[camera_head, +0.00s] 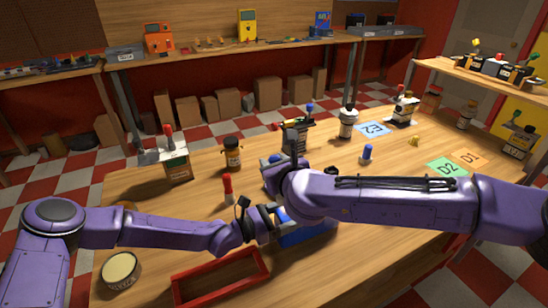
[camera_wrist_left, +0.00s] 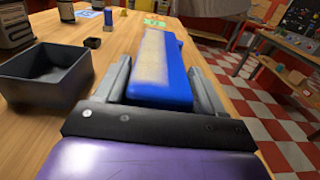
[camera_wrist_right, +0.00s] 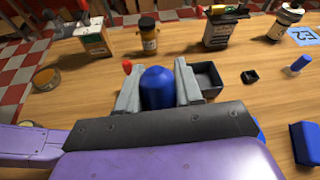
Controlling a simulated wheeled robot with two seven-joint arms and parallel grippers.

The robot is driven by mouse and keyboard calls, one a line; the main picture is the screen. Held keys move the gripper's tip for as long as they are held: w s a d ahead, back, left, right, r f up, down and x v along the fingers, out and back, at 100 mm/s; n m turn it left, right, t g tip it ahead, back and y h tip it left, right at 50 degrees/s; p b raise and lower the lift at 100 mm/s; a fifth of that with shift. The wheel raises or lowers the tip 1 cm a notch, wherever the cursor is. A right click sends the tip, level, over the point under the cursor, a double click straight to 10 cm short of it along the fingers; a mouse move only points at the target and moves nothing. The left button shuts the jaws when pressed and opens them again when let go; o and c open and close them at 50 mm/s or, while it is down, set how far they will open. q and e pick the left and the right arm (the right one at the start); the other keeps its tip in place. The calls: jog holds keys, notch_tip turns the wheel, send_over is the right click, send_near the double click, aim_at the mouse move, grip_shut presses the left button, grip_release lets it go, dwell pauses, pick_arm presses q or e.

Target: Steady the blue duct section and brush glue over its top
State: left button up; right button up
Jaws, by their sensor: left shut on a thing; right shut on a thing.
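The blue duct section (camera_head: 308,236) lies on the table at front centre, partly hidden by my right arm. In the left wrist view the duct section (camera_wrist_left: 175,85) has a pale tan layer along much of its top; its near end is bare blue. My left gripper (camera_wrist_left: 160,88) is shut on the near end, one finger on each side. My right gripper (camera_wrist_right: 158,85) is shut on a blue, round-ended thing (camera_wrist_right: 158,88), perhaps the brush handle. Its bristles are hidden. In the right wrist view the duct section (camera_wrist_right: 305,145) shows at the lower right, apart from this gripper.
A red open tray (camera_head: 222,278) lies in front, with a round tan-topped tin (camera_head: 120,270) to its left. A dark open box (camera_wrist_left: 48,75) is left of the duct section. Jars and cans stand further back.

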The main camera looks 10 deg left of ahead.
notch_tip(320, 180, down, 6)
jog(key=shift+w+d, duration=5)
jog(key=shift+d, duration=2.3)
jog(key=s+a, duration=1)
jog(key=a, duration=0.5)
jog(key=shift+d+r, duration=0.2)
jog(key=shift+r, duration=3.95)
pick_arm(q)
jog(key=o, duration=1.2)
